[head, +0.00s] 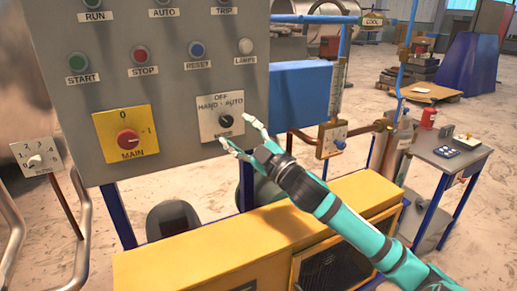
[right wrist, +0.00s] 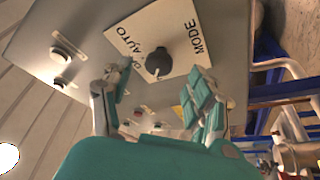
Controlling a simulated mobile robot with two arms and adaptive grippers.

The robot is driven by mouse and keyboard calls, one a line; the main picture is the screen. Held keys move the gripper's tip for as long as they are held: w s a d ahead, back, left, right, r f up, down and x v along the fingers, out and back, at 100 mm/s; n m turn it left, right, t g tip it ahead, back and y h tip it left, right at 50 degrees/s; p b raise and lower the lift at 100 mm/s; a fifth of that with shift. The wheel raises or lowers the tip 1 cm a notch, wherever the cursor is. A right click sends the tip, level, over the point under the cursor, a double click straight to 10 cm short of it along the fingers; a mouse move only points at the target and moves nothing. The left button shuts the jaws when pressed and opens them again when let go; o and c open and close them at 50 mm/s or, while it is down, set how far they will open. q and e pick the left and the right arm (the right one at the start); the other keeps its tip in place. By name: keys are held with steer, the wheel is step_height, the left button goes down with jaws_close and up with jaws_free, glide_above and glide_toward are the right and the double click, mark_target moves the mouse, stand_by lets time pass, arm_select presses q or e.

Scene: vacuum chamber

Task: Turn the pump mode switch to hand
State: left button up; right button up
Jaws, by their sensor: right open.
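The pump mode switch is a dark round knob (head: 226,121) on a white plate (head: 207,128) marked OFF, HAND and AUTO, on the grey control panel (head: 185,95). I cannot tell which mark the knob points to. My right gripper (head: 237,130) is open in front of the plate, its fingers spread toward the knob. In the right wrist view the knob (right wrist: 158,64) shows beyond and between the two open fingers (right wrist: 156,82), with nothing held. The lower part of the plate is partly hidden by a finger in the head view. My left gripper is not in view.
A yellow MAIN switch plate with a red knob (head: 128,139) sits left of the mode switch. Push buttons (head: 141,55) and lamps line the panel above. A yellow housing (head: 205,257) stands below, and a valve box (head: 331,140) is to the right.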

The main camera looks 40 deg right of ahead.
steer(key=v, duration=0.8)
steer(key=shift+s, duration=0.25)
